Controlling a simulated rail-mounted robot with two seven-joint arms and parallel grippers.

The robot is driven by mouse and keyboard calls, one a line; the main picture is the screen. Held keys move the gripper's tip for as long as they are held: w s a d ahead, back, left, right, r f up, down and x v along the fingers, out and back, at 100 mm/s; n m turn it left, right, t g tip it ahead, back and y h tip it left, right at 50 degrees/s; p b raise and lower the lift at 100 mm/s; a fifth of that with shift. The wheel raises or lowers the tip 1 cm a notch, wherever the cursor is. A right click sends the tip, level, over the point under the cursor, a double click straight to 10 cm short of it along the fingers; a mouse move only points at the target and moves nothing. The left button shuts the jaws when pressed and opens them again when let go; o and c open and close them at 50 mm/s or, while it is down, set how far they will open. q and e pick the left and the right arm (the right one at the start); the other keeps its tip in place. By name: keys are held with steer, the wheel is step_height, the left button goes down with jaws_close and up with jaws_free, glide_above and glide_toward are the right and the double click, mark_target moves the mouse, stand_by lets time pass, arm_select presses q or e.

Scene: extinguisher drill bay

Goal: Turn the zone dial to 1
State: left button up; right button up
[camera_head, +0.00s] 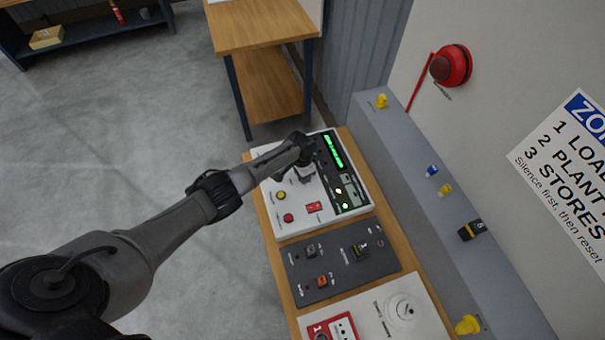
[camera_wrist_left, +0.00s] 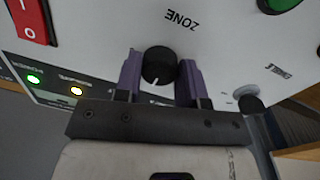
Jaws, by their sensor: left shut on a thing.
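The zone dial (camera_wrist_left: 160,65) is a small black round knob on a white panel in the left wrist view. Its white pointer mark points down toward my gripper and slightly left in that view. The word ZONE (camera_wrist_left: 182,20) is printed upside down above it, and no zone numbers are readable around it. My left gripper (camera_wrist_left: 160,72) is shut on the dial, with one purple finger on each side. In the head view my left gripper (camera_head: 300,174) is over the far part of the white panel (camera_head: 294,228) and hides the dial. My right gripper is not in view.
A red switch (camera_head: 314,207), a yellow button (camera_head: 281,195) and a red button (camera_head: 288,217) sit on the same panel. A green display (camera_head: 333,151) is beside them. A dark panel (camera_head: 325,281) lies nearer. A zone sign (camera_head: 570,170) is on the wall.

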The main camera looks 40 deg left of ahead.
arm_select(q)
steer(key=o, duration=0.9)
steer(key=shift+r, duration=0.1)
steer(key=shift+r, duration=0.3)
steer(key=r, duration=0.8)
steer(key=r+p, duration=0.1)
steer(key=r, duration=0.4)
steer(key=shift+w+a, duration=0.15)
steer(key=shift+a, duration=0.25)
